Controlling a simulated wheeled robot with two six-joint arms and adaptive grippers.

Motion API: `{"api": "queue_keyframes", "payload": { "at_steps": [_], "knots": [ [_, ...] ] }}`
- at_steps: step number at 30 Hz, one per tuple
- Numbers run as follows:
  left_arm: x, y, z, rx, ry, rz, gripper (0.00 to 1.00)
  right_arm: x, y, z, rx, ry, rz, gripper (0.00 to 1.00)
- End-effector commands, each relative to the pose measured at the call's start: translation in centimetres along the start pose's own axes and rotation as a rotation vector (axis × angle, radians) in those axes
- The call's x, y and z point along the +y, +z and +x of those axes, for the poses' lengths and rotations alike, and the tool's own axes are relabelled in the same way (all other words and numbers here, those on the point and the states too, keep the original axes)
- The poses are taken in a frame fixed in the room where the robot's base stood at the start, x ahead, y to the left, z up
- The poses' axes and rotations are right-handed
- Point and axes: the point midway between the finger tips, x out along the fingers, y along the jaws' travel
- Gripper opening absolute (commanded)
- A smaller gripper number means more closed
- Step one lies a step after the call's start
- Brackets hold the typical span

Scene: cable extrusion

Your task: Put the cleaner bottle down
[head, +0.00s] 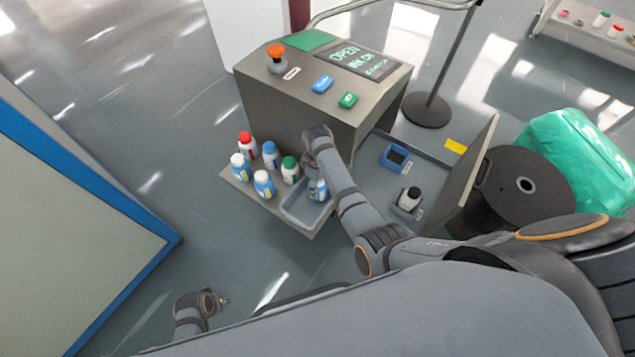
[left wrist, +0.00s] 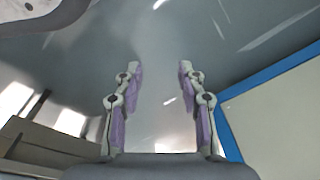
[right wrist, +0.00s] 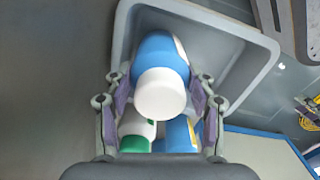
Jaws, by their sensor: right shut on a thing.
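The cleaner bottle, blue with a white cap (right wrist: 162,92), is between the fingers of my right gripper (right wrist: 158,84), which is shut on it. In the head view this bottle (head: 317,190) shows partly behind my right gripper (head: 318,178), over a grey tray (head: 296,212). The tray (right wrist: 240,45) surrounds its far end in the right wrist view. I cannot tell whether its base touches the tray floor. My left gripper (head: 222,300) is low at the left over the floor; in the left wrist view (left wrist: 158,75) its fingers are wide apart and empty.
Several bottles stand left of the tray, including a red-capped one (head: 247,145) and a green-capped one (head: 290,170). A console (head: 300,95) rises behind them. A holder with a black-capped bottle (head: 410,200) sits to the right. Open floor lies left of the shelf.

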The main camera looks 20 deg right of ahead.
Motion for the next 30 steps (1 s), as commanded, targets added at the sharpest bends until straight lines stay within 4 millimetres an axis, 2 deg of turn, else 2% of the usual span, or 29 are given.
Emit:
{"api": "queue_keyframes", "payload": {
  "at_steps": [2, 3, 8, 20, 26, 30],
  "knots": [
    [0.0, 0.0, 0.0, 0.000, 0.000, 0.000, 0.40, 0.0, 0.0, 0.2, 0.000, 0.000, 0.000, 0.16],
    [0.0, -0.1, -0.1, 0.001, 0.000, 0.000, 0.40, 0.0, 0.0, 0.3, 0.000, 0.000, 0.000, 0.59],
    [0.0, -0.1, 0.0, 0.001, 0.000, 0.000, 0.40, 0.0, 0.0, 0.2, 0.000, 0.000, 0.000, 0.79],
    [-0.1, 0.0, -0.1, 0.003, -0.001, 0.000, 0.40, 0.0, 0.0, -0.4, 0.000, 0.000, 0.000, 0.79],
    [-0.8, 3.0, 2.4, -0.005, -0.014, 0.000, 0.40, 0.0, 0.0, -2.0, 0.000, 0.000, 0.000, 0.79],
    [-1.4, 5.7, 4.0, -0.002, -0.025, 0.002, 0.40, 0.0, 0.0, -3.3, 0.000, 0.000, 0.000, 0.79]
  ]
}}
